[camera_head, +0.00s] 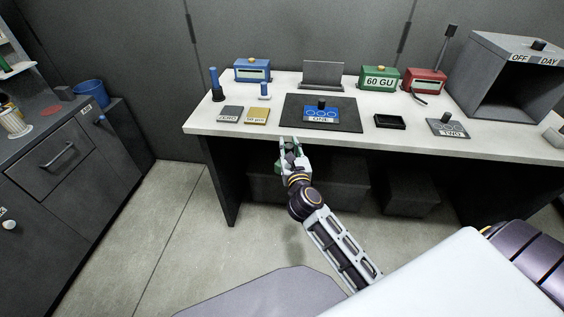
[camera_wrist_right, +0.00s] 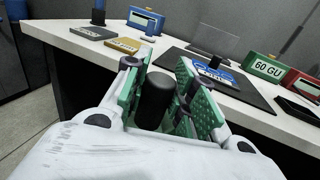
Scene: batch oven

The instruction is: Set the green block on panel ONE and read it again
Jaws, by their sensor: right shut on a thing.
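The green block (camera_head: 379,78), marked 60 GU, stands at the back of the white bench; it also shows in the right wrist view (camera_wrist_right: 265,67). The blue panel (camera_head: 321,117), whose label seems to read ONE, lies on a dark mat (camera_head: 293,121) with a black knob on top. My right gripper (camera_head: 290,143) is at the bench's front edge, well short of the green block. In the right wrist view it is shut on a black cylinder (camera_wrist_right: 155,100) between green pads. The cylinder's lower part is hidden. My left gripper is not in view.
A blue box (camera_head: 252,70) and a red box (camera_head: 424,80) stand at the back. Grey (camera_head: 230,113) and yellow (camera_head: 257,116) plates lie left of the mat. A black tray (camera_head: 390,121), a grey panel (camera_head: 448,128) and an open grey oven (camera_head: 510,80) are right.

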